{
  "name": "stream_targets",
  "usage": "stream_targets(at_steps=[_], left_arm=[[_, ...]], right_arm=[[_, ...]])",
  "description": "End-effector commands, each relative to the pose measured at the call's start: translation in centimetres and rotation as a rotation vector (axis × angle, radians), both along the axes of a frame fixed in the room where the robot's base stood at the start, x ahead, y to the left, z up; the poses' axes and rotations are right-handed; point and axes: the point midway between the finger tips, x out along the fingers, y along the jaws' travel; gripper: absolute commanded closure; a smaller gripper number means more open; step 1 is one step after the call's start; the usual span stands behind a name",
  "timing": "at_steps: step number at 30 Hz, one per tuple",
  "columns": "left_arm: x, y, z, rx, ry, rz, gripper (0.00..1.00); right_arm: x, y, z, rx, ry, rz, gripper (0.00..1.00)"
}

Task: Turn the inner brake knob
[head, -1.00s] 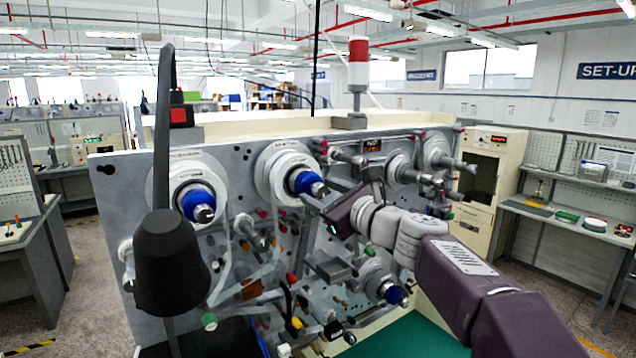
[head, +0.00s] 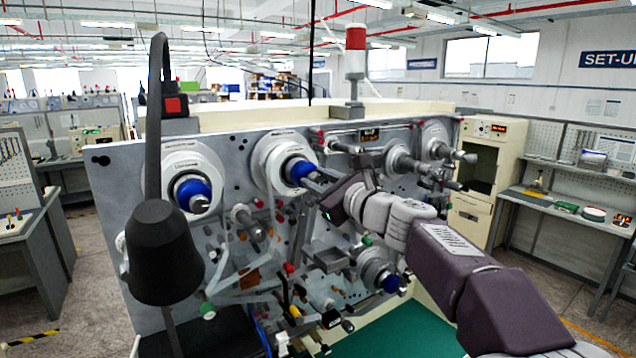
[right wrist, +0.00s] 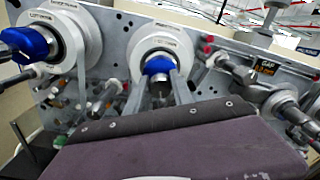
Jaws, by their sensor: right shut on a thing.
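The machine's grey upright panel (head: 118,190) carries round white hubs with blue brake knobs. One blue knob (head: 300,170) is on the middle hub (head: 266,160), and another blue knob (head: 193,194) is on the left hub (head: 172,166). My right gripper (head: 309,177) reaches in from the right and is shut on the middle blue knob. In the right wrist view, the two fingers lie on either side of this knob (right wrist: 158,66) and its metal tip, partly covering them. The left-hand knob (right wrist: 28,42) stands clear there. My left gripper is not in view.
A black lamp (head: 166,250) on a bent stalk stands in front of the panel's left part. Metal rollers (head: 405,163) stick out right of my gripper.

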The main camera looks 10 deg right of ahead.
Motion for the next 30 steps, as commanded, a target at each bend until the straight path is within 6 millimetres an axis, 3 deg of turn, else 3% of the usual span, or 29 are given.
stream_targets(at_steps=[30], left_arm=[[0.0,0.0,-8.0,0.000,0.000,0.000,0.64]], right_arm=[[0.1,0.1,-0.9,-0.829,-0.333,0.000,1.00]])
